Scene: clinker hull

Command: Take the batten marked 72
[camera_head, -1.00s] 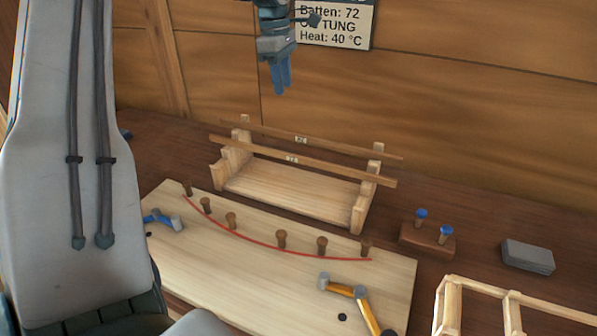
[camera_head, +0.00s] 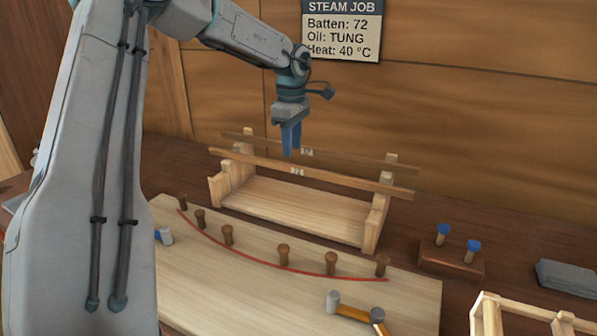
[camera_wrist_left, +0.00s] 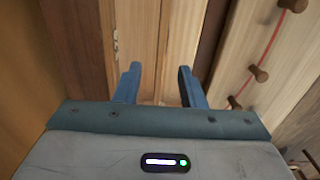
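Two thin brown battens lie across a pale wooden rack (camera_head: 300,208) in the head view, a rear batten (camera_head: 350,162) and a front batten (camera_head: 345,181). Each has a small pale mark near its middle, too small to read surely, so I cannot tell which is 72. My left gripper (camera_head: 291,150) points down just above the rear batten, near its mark. In the left wrist view its two blue fingers (camera_wrist_left: 160,72) stand apart with nothing clearly held between them; wooden strips show beyond. My right gripper is not in view.
A sign (camera_head: 341,30) on the wall reads Batten: 72, Oil: TUNG, Heat: 40 °C. A pale board (camera_head: 240,270) with brown pegs and a red curved line lies in front of the rack. A block with blue-topped pegs (camera_head: 450,257) and a grey block (camera_head: 568,277) stand right.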

